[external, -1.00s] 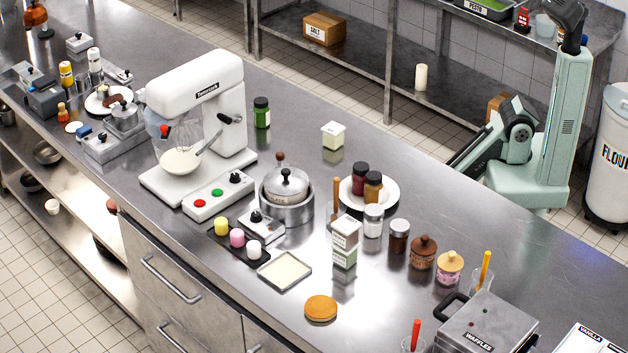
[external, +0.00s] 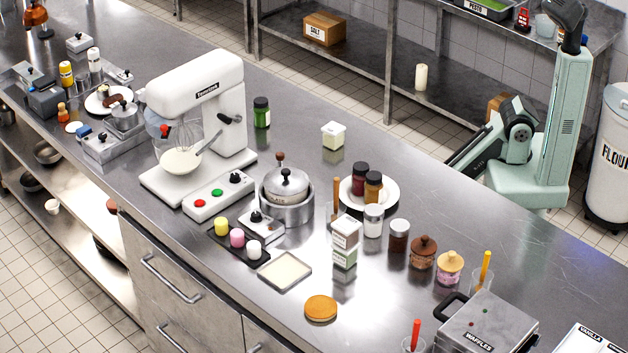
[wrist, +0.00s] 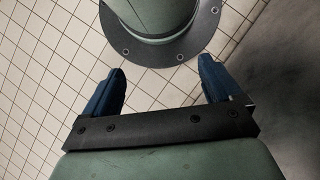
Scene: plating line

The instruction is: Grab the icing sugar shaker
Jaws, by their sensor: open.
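A small clear jar with white contents and a pale lid (external: 373,221) stands upright on the steel counter, just in front of a white plate. It looks most like the icing sugar shaker, but no label on it can be read. My gripper (wrist: 161,66) shows in the wrist view with its two blue fingers wide apart and nothing between them. It points down at the tiled floor beside my own base, away from the counter items. In the external view my arm is folded at the right, and the fingers cannot be made out.
A white plate (external: 394,202) with two dark-lidded jars stands behind the jar. A brown jar (external: 398,236) is close on its right, a carton (external: 345,240) close at front left. A waffle iron (external: 487,322) stands front right. The counter's back right is clear.

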